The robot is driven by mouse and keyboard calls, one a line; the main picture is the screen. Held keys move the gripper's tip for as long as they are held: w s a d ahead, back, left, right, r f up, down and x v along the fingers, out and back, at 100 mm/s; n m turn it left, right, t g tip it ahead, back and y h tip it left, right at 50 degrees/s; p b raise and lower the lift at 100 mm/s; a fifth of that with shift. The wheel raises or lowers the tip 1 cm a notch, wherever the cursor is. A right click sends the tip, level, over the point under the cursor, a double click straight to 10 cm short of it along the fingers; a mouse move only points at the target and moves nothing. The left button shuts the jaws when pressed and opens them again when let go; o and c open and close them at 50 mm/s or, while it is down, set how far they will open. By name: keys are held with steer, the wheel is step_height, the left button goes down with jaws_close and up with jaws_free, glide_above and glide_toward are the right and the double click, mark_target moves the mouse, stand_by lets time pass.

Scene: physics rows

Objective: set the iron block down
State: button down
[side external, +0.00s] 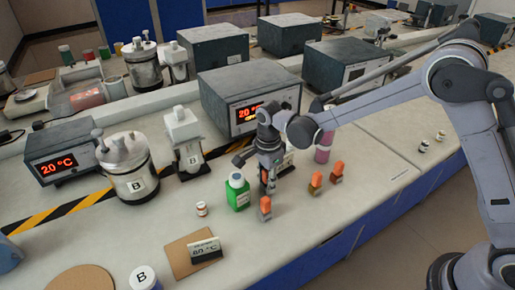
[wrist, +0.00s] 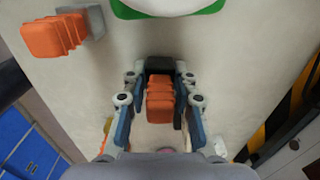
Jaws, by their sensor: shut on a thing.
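My gripper (side external: 268,181) points down over the bench beside a green bottle with a white cap (side external: 238,191). In the wrist view its fingers (wrist: 159,88) are closed on a dark block (wrist: 159,64) with an orange ribbed grip (wrist: 160,98), which I take to be the iron block. In the side view the held block is mostly hidden by the fingers. I cannot tell whether its underside touches the bench. Another orange-gripped block with a grey base (side external: 265,209) stands just in front of the gripper; it also shows at upper left in the wrist view (wrist: 55,36).
Two more orange-gripped blocks (side external: 315,183) (side external: 337,172) and a pink cylinder (side external: 323,150) stand to the right. A small white jar (side external: 202,209) and a brown mat (side external: 180,260) with an 80 °C sign (side external: 206,250) lie left. Heater boxes (side external: 248,90) stand behind.

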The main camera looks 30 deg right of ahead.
steer(key=shift+f, duration=0.4)
steer(key=c, duration=1.1)
jaws_free()
steer(key=shift+f, duration=0.1)
steer(key=shift+o, duration=0.2)
